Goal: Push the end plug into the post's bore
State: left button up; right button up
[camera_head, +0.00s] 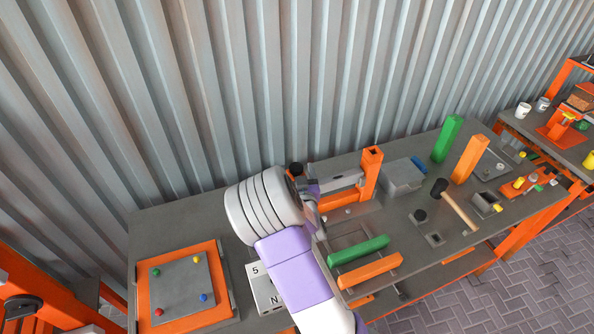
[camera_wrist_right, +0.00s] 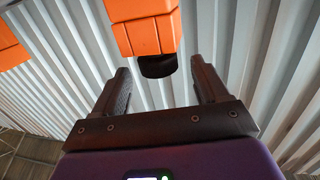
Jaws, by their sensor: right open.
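An orange upright post (camera_head: 371,172) stands at the back of the bench, with a dark square patch on its top. I cannot tell there whether the patch is an open bore or a plug. My right gripper (camera_head: 308,190) is left of the post, mostly hidden behind my own wrist. In the right wrist view my right gripper (camera_wrist_right: 160,72) is open and empty. Beyond its fingers is an orange block end (camera_wrist_right: 142,32) with a dark rounded part (camera_wrist_right: 157,66) at it, apart from both fingers. I cannot identify the end plug for certain. My left gripper is out of view.
A grey and orange fixture (camera_head: 340,186) adjoins the post. Green and orange bars (camera_head: 358,250) lie in front. The corrugated wall (camera_head: 270,80) is close behind.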

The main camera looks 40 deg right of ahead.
jog(key=p+v, duration=0.4)
jog(key=v, duration=0.2)
jog(key=shift+s+a, duration=0.2)
jog(key=shift+s, duration=0.1)
jog(key=shift+f, duration=0.1)
dwell(0.4)
